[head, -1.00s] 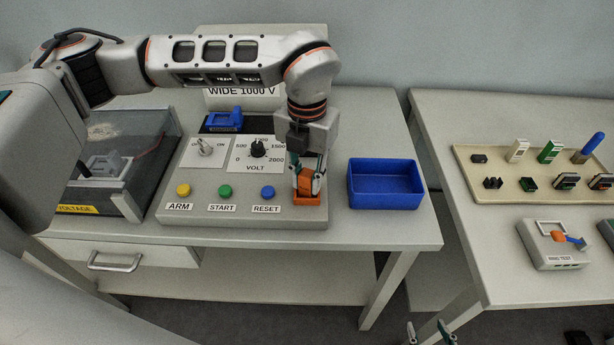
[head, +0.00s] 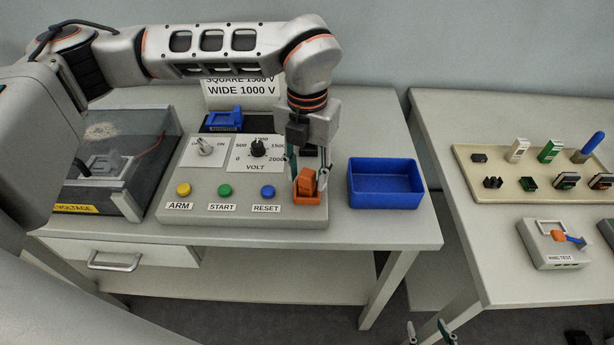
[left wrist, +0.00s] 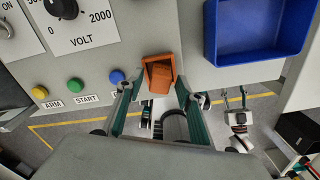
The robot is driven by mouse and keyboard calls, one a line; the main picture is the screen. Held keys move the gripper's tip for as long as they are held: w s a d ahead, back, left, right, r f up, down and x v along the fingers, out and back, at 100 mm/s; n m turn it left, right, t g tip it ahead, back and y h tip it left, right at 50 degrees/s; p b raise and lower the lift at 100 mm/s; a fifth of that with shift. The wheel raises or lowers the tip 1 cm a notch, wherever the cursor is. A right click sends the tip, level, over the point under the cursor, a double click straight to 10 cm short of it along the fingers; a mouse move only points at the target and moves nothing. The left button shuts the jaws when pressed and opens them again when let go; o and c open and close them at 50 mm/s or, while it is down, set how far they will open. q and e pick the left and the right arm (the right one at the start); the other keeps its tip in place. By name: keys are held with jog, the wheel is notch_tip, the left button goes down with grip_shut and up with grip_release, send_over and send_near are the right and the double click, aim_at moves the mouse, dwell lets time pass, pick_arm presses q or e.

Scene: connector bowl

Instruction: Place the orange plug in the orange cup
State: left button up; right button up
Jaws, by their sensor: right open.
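The orange plug (head: 306,181) sits in the orange cup (head: 309,199) at the front right corner of the grey console. It looks slightly tilted and rises above the rim. The plug (left wrist: 160,75) and the cup (left wrist: 147,61) also show in the left wrist view. My left gripper (head: 308,180) is open, with its fingers on either side of the plug and a gap to it. In the left wrist view the fingertips (left wrist: 160,88) are wide apart with nothing between them held. My right gripper (head: 432,335) is open and empty, low at the bottom edge, below the tables.
A blue bin (head: 385,184) stands just right of the console (head: 240,208), empty. ARM, START and RESET buttons line the console's front. A clear-walled box (head: 110,165) stands at left. The right table bears a beige tray (head: 535,192) of connectors and a ring test device (head: 553,247).

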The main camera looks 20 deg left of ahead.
aim_at(307, 174)
pick_arm(q)
notch_tip(307, 174, up, 10)
jog(key=shift+r, duration=0.25)
jog(key=shift+s, duration=0.1)
dwell(0.5)
